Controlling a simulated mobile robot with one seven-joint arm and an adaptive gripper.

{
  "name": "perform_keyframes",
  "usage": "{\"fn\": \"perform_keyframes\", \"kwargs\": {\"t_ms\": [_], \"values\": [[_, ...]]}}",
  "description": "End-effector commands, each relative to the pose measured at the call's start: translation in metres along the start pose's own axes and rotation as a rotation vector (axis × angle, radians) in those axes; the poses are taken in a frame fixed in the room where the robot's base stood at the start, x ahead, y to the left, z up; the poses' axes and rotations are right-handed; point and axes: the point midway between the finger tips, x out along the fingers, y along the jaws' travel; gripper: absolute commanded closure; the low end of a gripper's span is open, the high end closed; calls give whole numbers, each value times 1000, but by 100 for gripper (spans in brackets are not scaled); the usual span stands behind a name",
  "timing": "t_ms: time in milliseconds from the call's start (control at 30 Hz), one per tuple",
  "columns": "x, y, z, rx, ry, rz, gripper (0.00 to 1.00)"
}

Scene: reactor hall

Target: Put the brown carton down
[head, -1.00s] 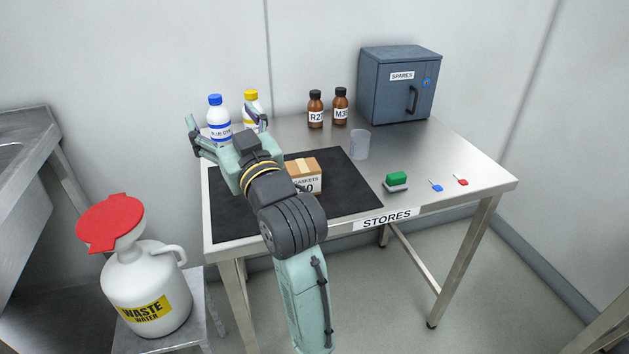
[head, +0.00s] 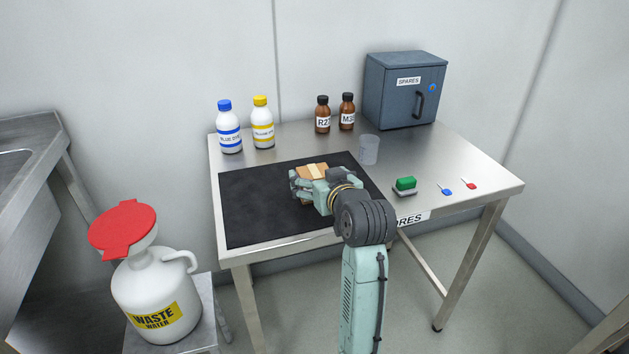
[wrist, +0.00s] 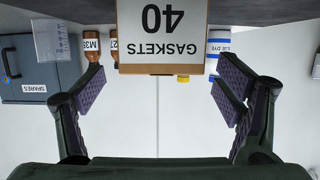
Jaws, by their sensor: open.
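The brown carton (head: 313,170) with a pale tape strip stands on the black mat (head: 258,205) on the table. My gripper (head: 303,186) is at the carton's near side and hides much of it in the head view. In the wrist view, which is upside down, the carton (wrist: 162,38) shows its GASKETS 40 label. The open jaws of my gripper (wrist: 161,78) lie to either side of it, with a gap on each side. Its base meets the dark mat (wrist: 250,12) there. How far the fingertips reach along its sides is unclear.
A clear beaker (head: 369,150) stands right of the mat, a green-topped block (head: 405,186) nearer the front. Brown bottles (head: 322,115), a blue-capped bottle (head: 229,127), a yellow-capped bottle (head: 262,125) and the SPARES cabinet (head: 404,92) stand behind. The mat's left part is clear.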

Motion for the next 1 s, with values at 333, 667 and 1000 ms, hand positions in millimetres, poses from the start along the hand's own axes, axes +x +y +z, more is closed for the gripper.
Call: {"fn": "perform_keyframes", "kwargs": {"t_ms": [333, 667, 1000], "values": [[35, -1, -2, -1, 0, 0, 15], [34, -1, -2, -1, 1, 0, 26], [34, -1, -2, -1, 1, 0, 49]]}}
